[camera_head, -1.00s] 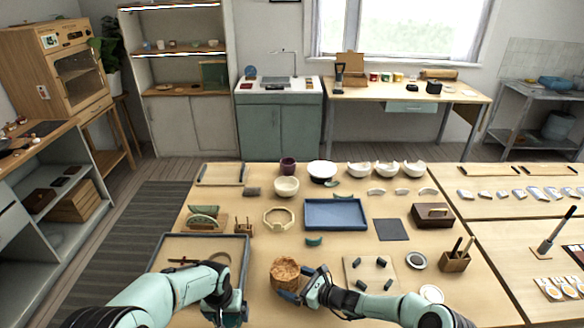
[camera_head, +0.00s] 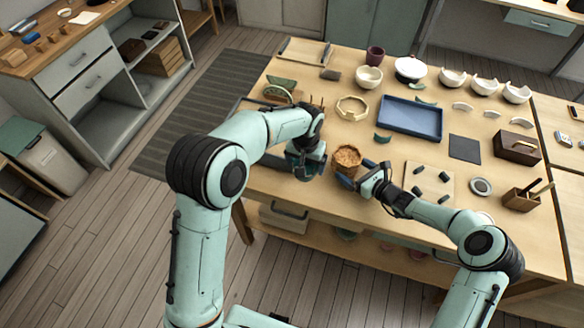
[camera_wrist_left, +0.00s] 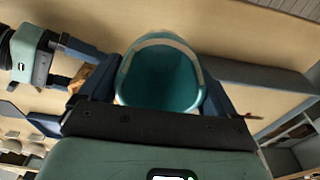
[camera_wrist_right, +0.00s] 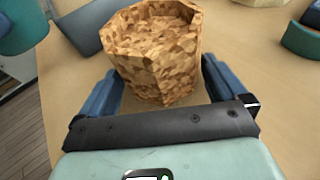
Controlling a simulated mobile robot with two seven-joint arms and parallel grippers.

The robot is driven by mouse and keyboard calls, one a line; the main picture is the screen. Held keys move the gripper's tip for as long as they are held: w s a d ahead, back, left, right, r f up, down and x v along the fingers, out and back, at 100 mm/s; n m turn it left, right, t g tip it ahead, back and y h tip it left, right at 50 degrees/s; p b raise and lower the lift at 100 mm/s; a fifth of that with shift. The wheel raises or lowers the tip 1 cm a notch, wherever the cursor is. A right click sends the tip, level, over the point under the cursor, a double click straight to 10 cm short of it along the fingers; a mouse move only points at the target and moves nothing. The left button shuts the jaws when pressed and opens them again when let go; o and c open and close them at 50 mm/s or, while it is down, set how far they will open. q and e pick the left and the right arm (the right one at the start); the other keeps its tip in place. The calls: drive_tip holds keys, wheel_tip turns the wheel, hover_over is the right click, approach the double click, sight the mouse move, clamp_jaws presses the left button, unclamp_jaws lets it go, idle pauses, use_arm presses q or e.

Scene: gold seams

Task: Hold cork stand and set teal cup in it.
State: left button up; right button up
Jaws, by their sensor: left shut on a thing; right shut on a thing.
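The cork stand (camera_head: 347,160) is a speckled brown block with a hollow top, upright on the table near its front edge. My right gripper (camera_head: 360,178) is shut on it from the right; in the right wrist view the stand (camera_wrist_right: 155,60) sits between the blue fingers. My left gripper (camera_head: 308,160) is to the left of the stand, shut on the teal cup (camera_wrist_left: 160,80). In the left wrist view I look into the cup's open mouth, with a pale band along part of its rim. The cup is apart from the stand. My gripper mostly hides it in the head view.
A pegged board (camera_head: 428,184) is right of my right gripper. A grey-edged tray lies behind my left arm, mostly hidden.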

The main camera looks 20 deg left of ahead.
use_arm(q)
drive_tip(key=w+d+r, duration=0.3)
drive_tip(key=w+d, duration=0.1)
drive_tip(key=w, duration=0.4)
wheel_tip(320, 180, up, 3)
hover_over(348, 156)
drive_tip(key=shift+s+f, duration=0.2)
drive_tip(key=shift+f, duration=0.9)
drive_tip(key=shift+s+f, duration=0.2)
drive_tip(key=shift+f, duration=0.9)
drive_tip(key=shift+f, duration=1.65)
idle(1.9)
drive_tip(key=o, duration=0.7)
